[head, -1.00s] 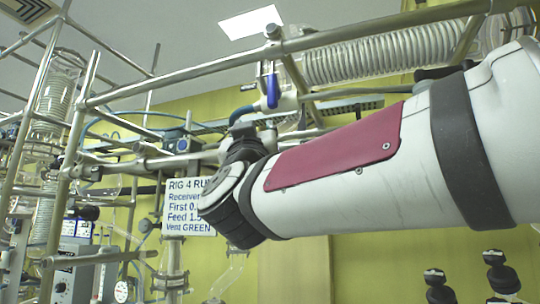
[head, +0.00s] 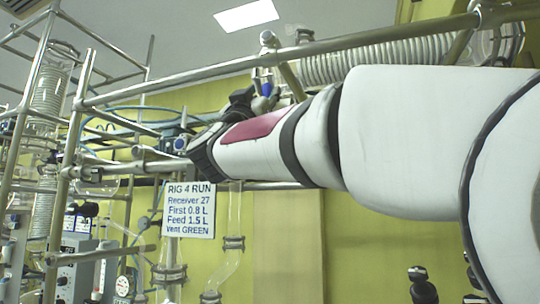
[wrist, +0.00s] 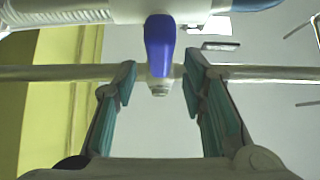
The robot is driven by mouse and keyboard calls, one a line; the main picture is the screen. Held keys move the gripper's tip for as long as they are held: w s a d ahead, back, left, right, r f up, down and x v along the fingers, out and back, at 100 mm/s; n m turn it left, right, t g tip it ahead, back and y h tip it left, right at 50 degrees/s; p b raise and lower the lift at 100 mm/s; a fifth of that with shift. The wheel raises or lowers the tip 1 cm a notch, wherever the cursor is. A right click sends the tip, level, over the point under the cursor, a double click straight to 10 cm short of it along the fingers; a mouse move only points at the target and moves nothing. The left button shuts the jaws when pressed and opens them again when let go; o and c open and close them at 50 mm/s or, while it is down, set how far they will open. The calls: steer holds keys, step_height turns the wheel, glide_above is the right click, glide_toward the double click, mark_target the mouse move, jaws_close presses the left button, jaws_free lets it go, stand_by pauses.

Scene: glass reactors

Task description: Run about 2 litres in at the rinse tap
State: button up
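A tap with a blue lever handle (wrist: 160,45) shows at the top middle of the wrist view, hanging from a white fitting. Its blue handle (head: 266,89) is only a small patch in the head view, largely hidden by my arm and gripper. My gripper (wrist: 158,82) is open, with one teal-padded finger on each side of the handle's lower end. Gaps show between handle and fingers, so it holds nothing. In the head view my dark gripper (head: 241,98) is up by the handle. I see no label on this tap.
A metal pipe frame (head: 290,65) crosses above my arm, with a ribbed hose (head: 375,55) behind. A white sign (head: 189,209) reads RIG 4 RUN, Receiver 27, First 0.8 L, Feed 1.5 L, Vent GREEN. Glassware (head: 233,243) stands below.

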mark_target(266, 93)
steer(key=shift+p+x, duration=0.3)
steer(key=shift+x, duration=1.65)
